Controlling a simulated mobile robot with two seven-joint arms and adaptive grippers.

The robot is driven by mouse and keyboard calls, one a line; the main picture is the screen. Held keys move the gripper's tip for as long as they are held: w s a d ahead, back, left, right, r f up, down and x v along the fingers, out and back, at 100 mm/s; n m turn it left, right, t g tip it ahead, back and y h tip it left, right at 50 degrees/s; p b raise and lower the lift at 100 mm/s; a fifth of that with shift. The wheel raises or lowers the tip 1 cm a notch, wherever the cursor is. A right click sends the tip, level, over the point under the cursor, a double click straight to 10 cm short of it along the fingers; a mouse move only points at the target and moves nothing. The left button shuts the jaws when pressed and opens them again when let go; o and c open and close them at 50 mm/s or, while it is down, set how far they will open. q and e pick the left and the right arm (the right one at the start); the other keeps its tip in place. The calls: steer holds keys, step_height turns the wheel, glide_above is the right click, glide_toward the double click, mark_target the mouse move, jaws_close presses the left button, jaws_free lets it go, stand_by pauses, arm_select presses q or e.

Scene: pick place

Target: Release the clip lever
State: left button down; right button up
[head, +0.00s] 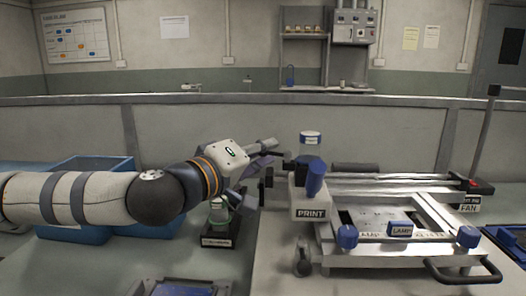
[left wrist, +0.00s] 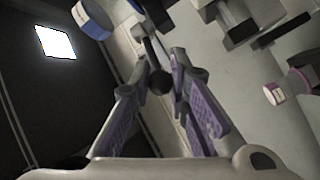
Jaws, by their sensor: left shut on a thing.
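My left gripper (head: 266,160) reaches in from the left to the left side of the printing unit labelled PRINT (head: 310,212). In the left wrist view, its purple-padded fingers (left wrist: 161,68) are closed around a dark round knob on a thin rod, which looks like the clip lever (left wrist: 159,83). In the head view the fingers hide most of the lever. A jar with a blue and white band (head: 310,146) stands upright above the unit, and a blue knob (head: 315,180) is on the unit's front. My right gripper is out of view.
A blue bin (head: 90,172) lies behind my left arm. A small flask on a dark labelled base (head: 217,236) stands below the gripper. A metal frame with blue knobs (head: 400,258) and a black handle (head: 462,272) fills the right side of the bench.

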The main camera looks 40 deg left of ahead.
arm_select(q)
steer(key=c, duration=1.5)
jaws_free()
steer(key=shift+o, duration=0.2)
steer(key=shift+o, duration=1.1)
steer(key=r, duration=0.8)
steer(key=shift+w+a+r, duration=0.2)
steer(key=shift+w+r, duration=0.05)
steer(key=shift+w, duration=0.05)
steer(key=shift+s+d+r, duration=0.2)
steer(key=shift+s+r, duration=0.1)
steer(key=shift+r, duration=0.3)
steer(key=shift+s+d+r, duration=0.2)
steer(key=shift+s+r, duration=0.1)
steer(key=shift+r, duration=0.25)
steer(key=shift+c, duration=1.1)
steer(key=shift+w+a+f, duration=0.25)
steer(key=shift+w+f, duration=0.05)
steer(key=shift+s+d, duration=0.1)
